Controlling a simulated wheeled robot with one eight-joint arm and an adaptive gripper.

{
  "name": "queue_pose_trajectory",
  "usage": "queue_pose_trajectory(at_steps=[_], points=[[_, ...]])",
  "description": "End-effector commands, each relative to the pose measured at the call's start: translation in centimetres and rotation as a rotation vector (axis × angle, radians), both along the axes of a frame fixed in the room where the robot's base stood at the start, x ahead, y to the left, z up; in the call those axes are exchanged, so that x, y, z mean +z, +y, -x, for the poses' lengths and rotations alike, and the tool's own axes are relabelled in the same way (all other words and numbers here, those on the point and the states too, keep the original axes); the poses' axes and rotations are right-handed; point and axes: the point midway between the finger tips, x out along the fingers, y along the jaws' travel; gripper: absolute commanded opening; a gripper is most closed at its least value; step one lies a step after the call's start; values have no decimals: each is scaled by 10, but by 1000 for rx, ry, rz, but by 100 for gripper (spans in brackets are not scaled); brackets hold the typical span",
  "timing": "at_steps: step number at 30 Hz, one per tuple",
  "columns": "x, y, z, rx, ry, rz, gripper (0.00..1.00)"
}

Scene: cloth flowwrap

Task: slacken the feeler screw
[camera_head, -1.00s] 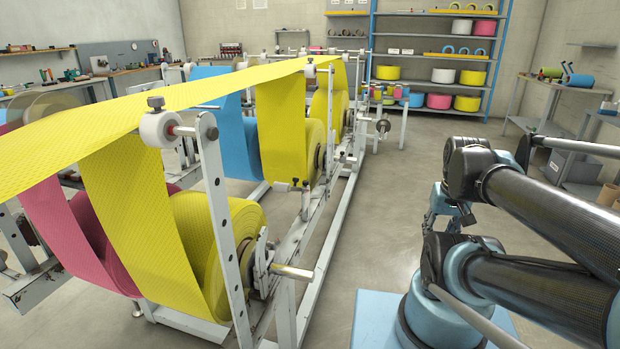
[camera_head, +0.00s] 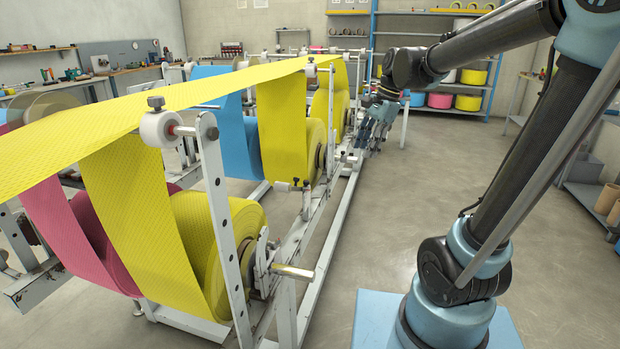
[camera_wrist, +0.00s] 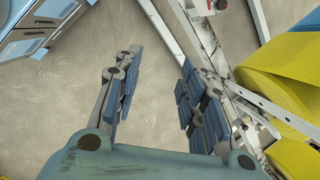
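My gripper (camera_head: 374,136) is raised beside the far part of the white machine frame (camera_head: 340,220), on its right side in the head view. In the wrist view my gripper (camera_wrist: 158,72) has its two blue-padded fingers well apart, with only floor between them. Small dark knobs sit on the frame: one on the near roller bracket (camera_head: 155,102), one on the upper far bracket (camera_head: 310,60), and one on a short post at mid-frame (camera_head: 306,185). I cannot tell which of them, if any, is the feeler screw.
Yellow cloth (camera_head: 130,215) runs over the frame's top rollers and hangs from large rolls. Pink cloth (camera_head: 80,235) and blue cloth (camera_head: 235,135) hang beside it. A metal rod (camera_head: 292,271) sticks out to the right.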

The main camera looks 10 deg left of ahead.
Motion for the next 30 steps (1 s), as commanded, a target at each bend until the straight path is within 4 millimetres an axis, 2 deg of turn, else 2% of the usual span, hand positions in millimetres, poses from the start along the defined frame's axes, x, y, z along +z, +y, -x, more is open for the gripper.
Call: queue_pose_trajectory(at_steps=[1, 6, 12, 20, 30], points=[[4, 18, -11, -36, 28, -10, 38], [13, 71, -36, -175, 128, -41, 38], [16, 112, -52, -281, 210, -53, 38], [10, 128, -55, -318, 238, -54, 38], [-39, 147, -49, -317, 236, -55, 38]])
